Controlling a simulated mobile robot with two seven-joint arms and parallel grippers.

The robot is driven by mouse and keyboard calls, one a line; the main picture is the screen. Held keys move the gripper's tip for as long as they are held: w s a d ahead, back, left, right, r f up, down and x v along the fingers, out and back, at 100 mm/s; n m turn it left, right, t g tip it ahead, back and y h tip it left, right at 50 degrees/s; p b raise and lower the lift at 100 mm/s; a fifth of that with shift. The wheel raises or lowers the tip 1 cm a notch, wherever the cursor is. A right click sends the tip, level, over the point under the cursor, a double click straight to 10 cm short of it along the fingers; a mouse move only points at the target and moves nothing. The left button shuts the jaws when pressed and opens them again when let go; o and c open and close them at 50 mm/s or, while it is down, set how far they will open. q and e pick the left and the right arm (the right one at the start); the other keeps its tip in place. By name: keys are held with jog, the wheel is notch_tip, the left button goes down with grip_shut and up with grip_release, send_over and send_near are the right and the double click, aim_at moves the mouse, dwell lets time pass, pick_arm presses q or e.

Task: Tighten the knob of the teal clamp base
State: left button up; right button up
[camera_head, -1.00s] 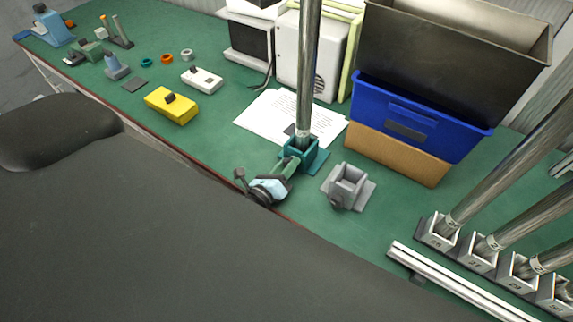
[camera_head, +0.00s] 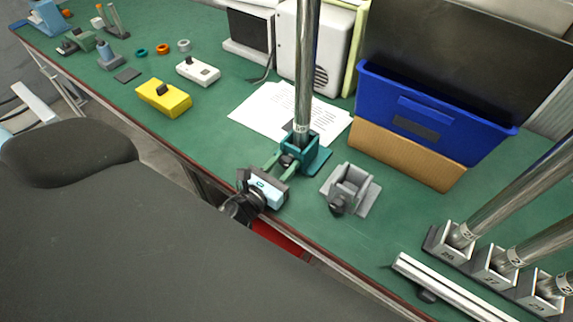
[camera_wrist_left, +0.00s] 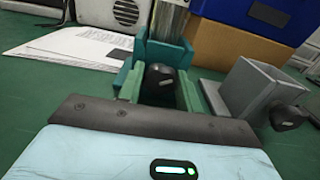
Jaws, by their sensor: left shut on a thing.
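The teal clamp base (camera_head: 318,158) stands on the green bench and holds an upright metal pole (camera_head: 304,75). Its dark knob (camera_head: 287,160) faces the front edge of the bench. The base (camera_wrist_left: 160,50) and knob (camera_wrist_left: 159,82) also show in the left wrist view. My left gripper (camera_head: 284,161), with green fingers and a light blue body, reaches in from the front edge. It is shut on the knob, one finger on each side, as the left wrist view (camera_wrist_left: 158,92) also shows. My right gripper is not in view.
A grey clamp base (camera_head: 350,188) with a dark knob stands close on the right. A printed sheet (camera_head: 262,112) lies behind the teal base. A blue bin (camera_head: 425,115) rests on a cardboard box (camera_head: 405,155). Numbered pole holders (camera_head: 490,262) stand at lower right.

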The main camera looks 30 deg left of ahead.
pick_arm(q)
jog(key=m+b, duration=0.1)
jog(key=m, duration=0.2)
jog(key=shift+m+b, duration=0.6)
jog(key=shift+m, duration=1.2)
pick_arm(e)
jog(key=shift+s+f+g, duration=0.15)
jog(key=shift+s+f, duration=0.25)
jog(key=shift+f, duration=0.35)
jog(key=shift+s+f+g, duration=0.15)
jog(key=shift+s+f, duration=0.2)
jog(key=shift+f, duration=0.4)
pick_arm(q)
jog(key=shift+r, duration=0.1)
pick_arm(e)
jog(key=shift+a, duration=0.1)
pick_arm(q)
jog(key=o, duration=1)
